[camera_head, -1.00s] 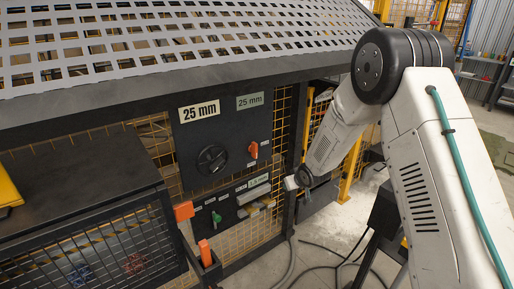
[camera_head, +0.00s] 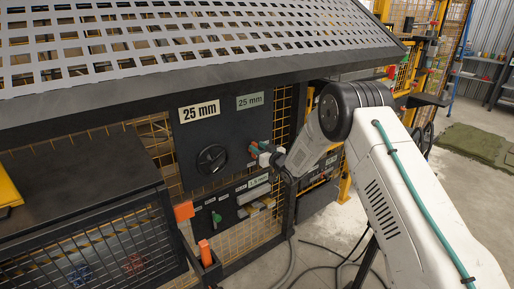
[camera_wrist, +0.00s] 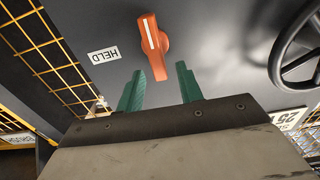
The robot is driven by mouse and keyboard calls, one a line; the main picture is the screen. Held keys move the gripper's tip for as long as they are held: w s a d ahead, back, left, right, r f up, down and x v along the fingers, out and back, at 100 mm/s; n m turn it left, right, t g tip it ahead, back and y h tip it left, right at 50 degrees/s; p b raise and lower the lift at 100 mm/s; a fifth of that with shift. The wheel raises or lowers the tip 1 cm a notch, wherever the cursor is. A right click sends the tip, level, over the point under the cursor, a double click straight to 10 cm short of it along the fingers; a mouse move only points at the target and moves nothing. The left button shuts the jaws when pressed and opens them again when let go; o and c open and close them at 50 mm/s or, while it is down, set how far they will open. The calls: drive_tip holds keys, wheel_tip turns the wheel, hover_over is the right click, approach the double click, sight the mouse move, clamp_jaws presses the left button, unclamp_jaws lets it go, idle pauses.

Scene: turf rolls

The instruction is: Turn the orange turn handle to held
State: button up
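The orange turn handle (camera_wrist: 153,45) has a white stripe and sits on the dark panel, seen in the wrist view. Its long axis runs roughly up and down in that picture. A white HELD label (camera_wrist: 103,55), upside down, is to the left of the handle there. In the head view my gripper (camera_head: 254,152) is at the panel's right part and mostly hides the handle.
A black handwheel (camera_head: 212,158) is left of my gripper in the head view and at the right edge of the wrist view (camera_wrist: 300,50). A green handle (camera_head: 216,217) is on the lower panel. A perforated grey sheet (camera_head: 190,45) overhangs the panel.

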drive_tip(key=shift+x, duration=0.75)
clamp_jaws()
